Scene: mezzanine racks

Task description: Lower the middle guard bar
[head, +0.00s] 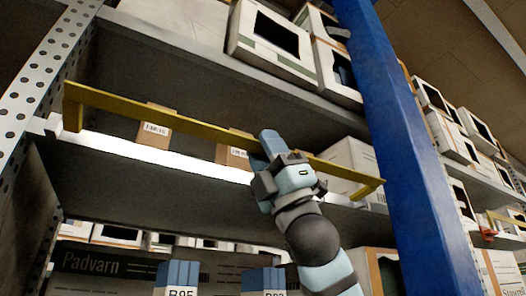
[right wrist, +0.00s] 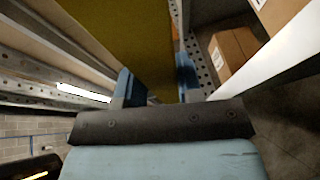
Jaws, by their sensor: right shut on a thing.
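The yellow guard bar (head: 190,119) runs across the front of a shelf bay in the head view, from the perforated upright at left to near the blue post at right. It stands a little above the white shelf edge. My right gripper (head: 272,145) is shut on the bar, right of its middle. In the right wrist view the bar (right wrist: 135,45) is a broad yellow face running up from between the two blue fingers (right wrist: 158,88). My left gripper is in neither view.
Small brown boxes (head: 153,131) and a larger white box (head: 350,157) sit on the shelf behind the bar. White cartons (head: 272,45) stand on the shelf above. The blue post (head: 405,140) rises right of my arm. Blue boxes (head: 177,276) are below.

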